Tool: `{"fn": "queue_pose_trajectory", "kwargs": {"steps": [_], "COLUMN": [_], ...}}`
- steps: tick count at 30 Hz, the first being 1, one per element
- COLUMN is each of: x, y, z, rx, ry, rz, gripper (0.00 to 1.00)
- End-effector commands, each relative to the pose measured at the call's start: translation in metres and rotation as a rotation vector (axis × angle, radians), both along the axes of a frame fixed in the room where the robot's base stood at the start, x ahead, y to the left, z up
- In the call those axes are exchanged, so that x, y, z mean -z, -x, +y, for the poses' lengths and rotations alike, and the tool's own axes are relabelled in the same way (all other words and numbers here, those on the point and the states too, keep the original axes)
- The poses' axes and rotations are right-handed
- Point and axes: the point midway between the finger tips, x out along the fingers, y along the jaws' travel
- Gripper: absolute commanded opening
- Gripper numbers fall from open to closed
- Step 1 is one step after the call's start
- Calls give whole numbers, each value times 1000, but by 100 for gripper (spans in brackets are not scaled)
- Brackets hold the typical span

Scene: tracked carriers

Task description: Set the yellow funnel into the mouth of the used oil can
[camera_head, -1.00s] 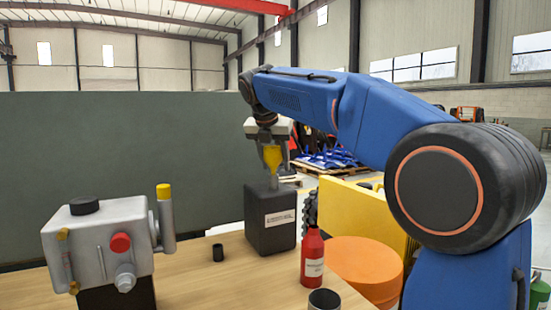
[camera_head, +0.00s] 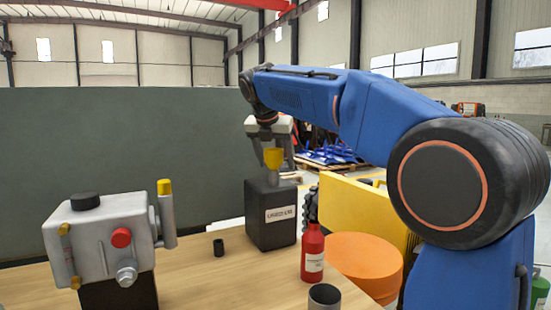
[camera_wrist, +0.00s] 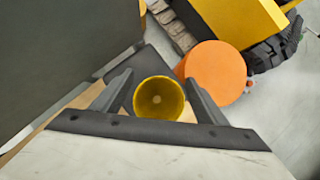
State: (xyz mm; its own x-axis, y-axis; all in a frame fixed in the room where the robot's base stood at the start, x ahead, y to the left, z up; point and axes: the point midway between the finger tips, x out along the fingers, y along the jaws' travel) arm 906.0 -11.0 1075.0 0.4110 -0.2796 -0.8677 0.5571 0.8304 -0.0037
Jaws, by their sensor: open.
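The yellow funnel (camera_head: 274,158) stands upright at the top of the used oil can (camera_head: 270,218), a black box-shaped can with a white label. Its lower part is out of sight, down at the can's top. In the wrist view I look down into the funnel's round bowl (camera_wrist: 159,98), with the can's dark top (camera_wrist: 152,62) behind it. My gripper (camera_head: 271,150) is around the funnel. In the wrist view its two fingers (camera_wrist: 158,92) stand on either side of the bowl, with a gap at each side.
A red bottle (camera_head: 313,253), a small black cup (camera_head: 218,247) and a grey cup (camera_head: 324,297) stand on the wooden table (camera_head: 235,280). A grey machine part (camera_head: 100,240) is at left. An orange drum (camera_head: 365,262) and yellow panel (camera_head: 355,212) are at right.

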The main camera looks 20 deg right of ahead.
Motion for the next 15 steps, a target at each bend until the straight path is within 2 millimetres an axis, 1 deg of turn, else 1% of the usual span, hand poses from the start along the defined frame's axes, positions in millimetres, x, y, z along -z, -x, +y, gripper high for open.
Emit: {"fn": "queue_pose_trajectory", "kwargs": {"steps": [5, 8, 15], "x": [-8, -21, -62], "y": [4, 9, 28], "z": [3, 7, 21], "rx": [0, -1, -1], "ry": [-1, 0, -1], "rz": [0, -3, -3], "gripper": [67, 67, 67]}}
